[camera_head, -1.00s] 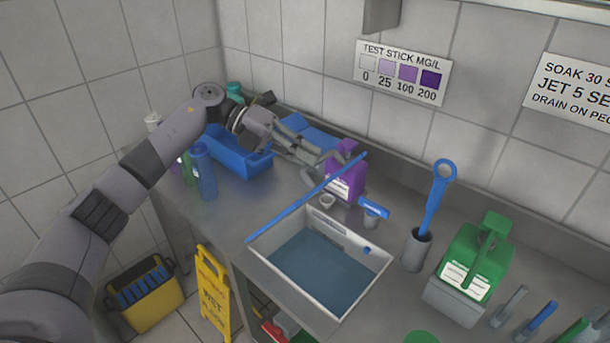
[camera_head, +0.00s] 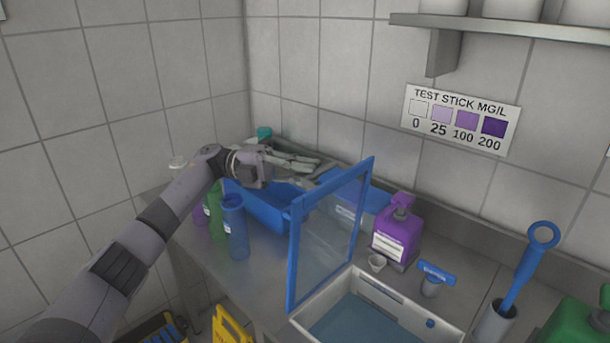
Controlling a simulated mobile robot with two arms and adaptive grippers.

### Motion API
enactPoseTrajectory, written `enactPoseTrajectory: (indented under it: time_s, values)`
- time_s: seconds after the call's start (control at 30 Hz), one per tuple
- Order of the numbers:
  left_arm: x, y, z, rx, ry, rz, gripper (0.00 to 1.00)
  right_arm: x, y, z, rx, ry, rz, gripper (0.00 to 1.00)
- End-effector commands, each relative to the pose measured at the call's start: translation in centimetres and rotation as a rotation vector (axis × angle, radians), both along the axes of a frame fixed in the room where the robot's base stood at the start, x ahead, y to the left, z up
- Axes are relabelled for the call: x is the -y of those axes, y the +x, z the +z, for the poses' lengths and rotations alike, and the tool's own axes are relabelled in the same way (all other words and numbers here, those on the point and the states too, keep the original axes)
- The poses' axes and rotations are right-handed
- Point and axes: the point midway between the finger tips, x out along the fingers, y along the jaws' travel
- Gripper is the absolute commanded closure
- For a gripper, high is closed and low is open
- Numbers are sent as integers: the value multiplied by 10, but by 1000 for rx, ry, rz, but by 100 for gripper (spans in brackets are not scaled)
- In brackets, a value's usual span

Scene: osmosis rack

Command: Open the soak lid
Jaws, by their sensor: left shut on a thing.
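The soak lid (camera_head: 326,240) is a clear panel in a blue frame. It stands raised, close to upright, along the left side of the soak tank (camera_head: 312,325), a white-rimmed basin of blue-grey water. The tank's top is uncovered in what shows. My left gripper (camera_head: 322,177) reaches in from the left to the far side of the lid, by its upper edge, and is shut on the lid. The exact grip is partly hidden behind the frame. My right gripper is not in view.
Left of the lid are a blue bin (camera_head: 262,210) and several bottles, one blue (camera_head: 235,230). A brush (camera_head: 525,265) is at right.

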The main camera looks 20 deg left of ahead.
Motion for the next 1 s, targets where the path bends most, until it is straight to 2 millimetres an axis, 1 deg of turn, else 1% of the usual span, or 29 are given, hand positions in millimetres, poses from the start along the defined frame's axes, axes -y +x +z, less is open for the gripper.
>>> enactPoseTrajectory:
  time_s: [0.33, 0.37, 0.67, 1.0]
  values:
    - [0, 0, -1, -2, 0, 1, 100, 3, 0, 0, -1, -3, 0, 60]
    - [0, 0, -1, -2, 0, 1, 88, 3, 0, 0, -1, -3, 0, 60]
    - [0, 0, -1, -1, 0, 1, 69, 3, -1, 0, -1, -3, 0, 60]
    - [-3, 0, -1, -1, 0, 1, 69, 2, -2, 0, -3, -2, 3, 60]
